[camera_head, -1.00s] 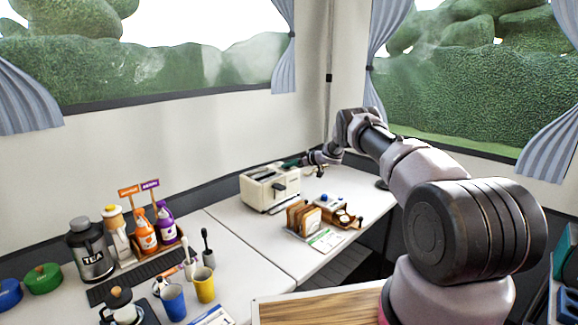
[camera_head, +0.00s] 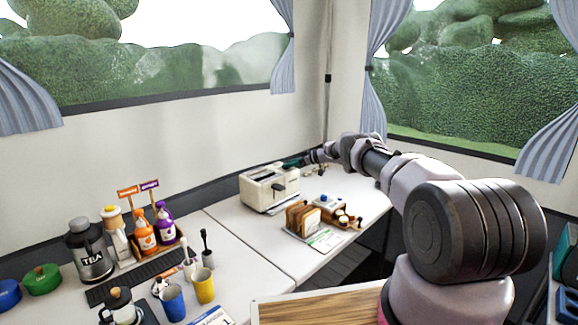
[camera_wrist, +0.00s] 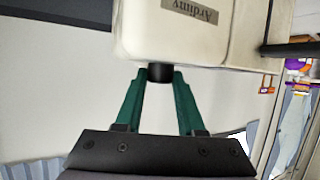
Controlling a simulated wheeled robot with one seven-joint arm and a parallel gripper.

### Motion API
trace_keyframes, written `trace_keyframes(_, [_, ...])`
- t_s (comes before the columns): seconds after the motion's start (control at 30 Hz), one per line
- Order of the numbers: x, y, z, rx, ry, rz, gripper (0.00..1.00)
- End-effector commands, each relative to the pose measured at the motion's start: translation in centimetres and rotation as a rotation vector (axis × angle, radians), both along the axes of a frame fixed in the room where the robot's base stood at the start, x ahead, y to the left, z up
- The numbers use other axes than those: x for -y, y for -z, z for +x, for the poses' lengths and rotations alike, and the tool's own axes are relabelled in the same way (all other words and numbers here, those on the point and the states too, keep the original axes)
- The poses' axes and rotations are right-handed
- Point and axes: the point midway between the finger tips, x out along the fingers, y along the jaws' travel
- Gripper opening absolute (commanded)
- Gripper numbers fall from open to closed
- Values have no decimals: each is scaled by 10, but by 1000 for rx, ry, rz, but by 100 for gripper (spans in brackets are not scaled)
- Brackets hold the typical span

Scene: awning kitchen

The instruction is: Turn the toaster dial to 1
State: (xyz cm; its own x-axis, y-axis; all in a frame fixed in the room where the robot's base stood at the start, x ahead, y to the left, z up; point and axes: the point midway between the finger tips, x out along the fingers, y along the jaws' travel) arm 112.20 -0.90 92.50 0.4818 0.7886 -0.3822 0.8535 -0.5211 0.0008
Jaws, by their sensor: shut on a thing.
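The cream toaster (camera_head: 268,188) stands on the white counter near the back wall. It also shows in the wrist view (camera_wrist: 170,28), with a dark name plate reading "Ardimy". The black dial (camera_wrist: 160,72) sticks out from the toaster's side. My gripper (camera_wrist: 160,76) has its two green fingers closed on the dial, one on each side. In the head view my gripper (camera_head: 294,162) reaches the toaster's far right side from the right. The dial is hidden there, and its number marks are not visible in either view.
Toast slices (camera_head: 303,217) in a rack and a wooden holder (camera_head: 338,214) with small jars stand in front of the toaster. Orange and purple bottles, a black TEA canister (camera_head: 90,250) and cups are at left. A wooden board (camera_head: 315,312) lies in the foreground.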

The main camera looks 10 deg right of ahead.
Motion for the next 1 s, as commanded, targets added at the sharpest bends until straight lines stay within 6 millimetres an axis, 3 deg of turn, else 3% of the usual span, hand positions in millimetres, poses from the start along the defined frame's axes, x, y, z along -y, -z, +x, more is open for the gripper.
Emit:
trace_keyframes(0.17, [0, 2, 0, -3, 1, -1, 0])
trace_keyframes(0.2, [0, 2, 0, -3, 1, -1, 42])
trace_keyframes(0.27, [0, 2, 0, -3, 1, -1, 65])
trace_keyframes(0.3, [0, 2, -1, -2, 1, 0, 68])
trace_keyframes(0.67, [2, 0, -1, -2, 1, 0, 68])
trace_keyframes(1.0, [34, -16, -19, -2, 3, 0, 68])
